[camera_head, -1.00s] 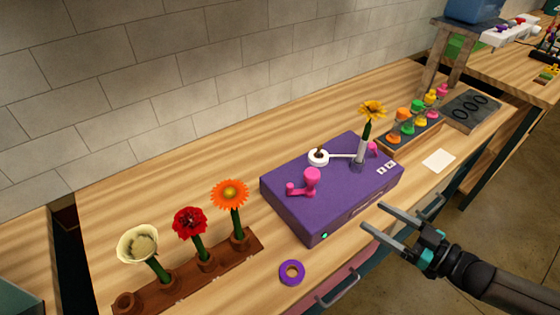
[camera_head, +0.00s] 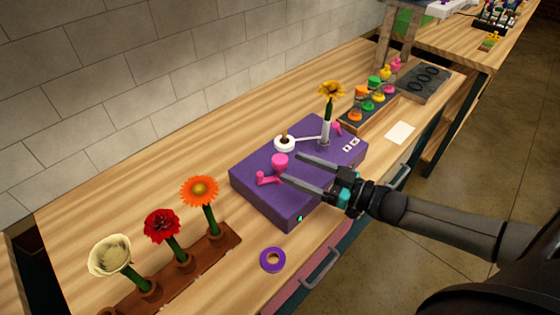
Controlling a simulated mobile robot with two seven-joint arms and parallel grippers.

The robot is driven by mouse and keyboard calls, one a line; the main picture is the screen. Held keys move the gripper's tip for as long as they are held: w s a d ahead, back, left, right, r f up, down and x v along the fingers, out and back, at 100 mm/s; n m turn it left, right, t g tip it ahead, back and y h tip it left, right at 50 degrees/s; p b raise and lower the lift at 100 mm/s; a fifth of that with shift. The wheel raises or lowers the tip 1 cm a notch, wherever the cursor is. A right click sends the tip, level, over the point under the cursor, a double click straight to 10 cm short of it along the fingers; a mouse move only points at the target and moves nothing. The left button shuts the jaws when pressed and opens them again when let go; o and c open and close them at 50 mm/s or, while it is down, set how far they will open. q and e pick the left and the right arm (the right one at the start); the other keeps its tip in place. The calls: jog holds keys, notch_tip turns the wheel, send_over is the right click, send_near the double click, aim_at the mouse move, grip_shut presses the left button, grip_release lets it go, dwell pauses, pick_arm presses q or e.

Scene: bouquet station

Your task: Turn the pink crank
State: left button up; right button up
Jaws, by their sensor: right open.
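The pink crank (camera_head: 279,162) sits on top of the purple box (camera_head: 262,197), near its left side, with a small arm and knob (camera_head: 265,178) reaching to the left. My right gripper (camera_head: 288,168) is open, its two long grey fingers pointing left over the box. In the picture the fingertips lie just right of the crank; I cannot tell whether they touch it. A second pink part (camera_head: 337,128) shows at the box's far right. My left gripper is not in view.
A yellow flower (camera_head: 331,90) stands in a holder on the box, beside a white ring (camera_head: 285,143). Several flowers stand in a brown rack (camera_head: 215,246) at the left. A purple ring (camera_head: 272,260) lies in front. A tray of coloured pieces (camera_head: 352,117) is behind right.

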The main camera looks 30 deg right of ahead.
aim_at(287, 164)
jog(key=shift+x, duration=2.55)
jog(key=shift+c, duration=0.2)
grip_shut()
